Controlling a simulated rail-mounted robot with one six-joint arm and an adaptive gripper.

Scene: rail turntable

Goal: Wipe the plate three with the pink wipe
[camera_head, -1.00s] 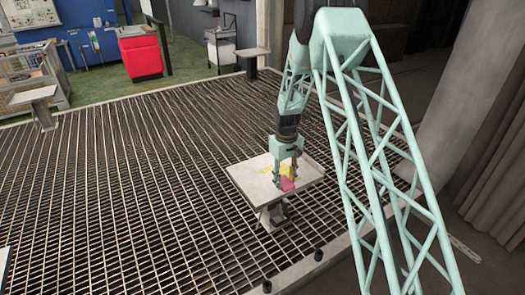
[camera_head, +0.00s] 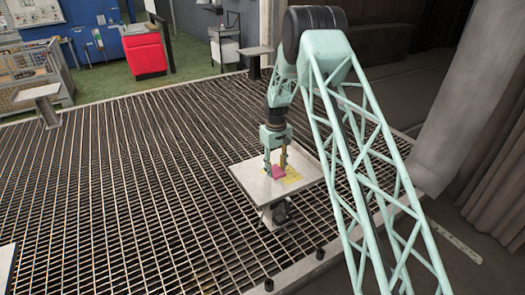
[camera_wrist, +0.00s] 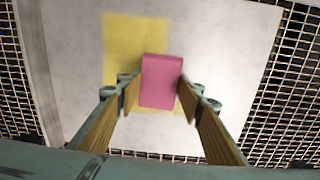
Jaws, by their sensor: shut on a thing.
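My gripper (camera_head: 275,174) is shut on the pink wipe (camera_head: 278,171), a small pink block. In the wrist view the pink wipe (camera_wrist: 161,81) sits between the two wooden-faced fingers of my gripper (camera_wrist: 155,95). Below it is a pale square plate (camera_head: 247,176) on a short stand. The plate (camera_wrist: 75,60) fills much of the wrist view. A yellow patch (camera_wrist: 125,35) on the plate lies partly under the wipe and shows in the head view (camera_head: 293,176) to the right of the wipe. I cannot tell whether the wipe touches the plate.
A dark metal grating floor (camera_head: 130,190) surrounds the plate's stand. Other small plates on stands are at the far left (camera_head: 40,91) and far back (camera_head: 254,50). A red cabinet (camera_head: 144,55) stands beyond the grating. A concrete pillar (camera_head: 455,110) is at the right.

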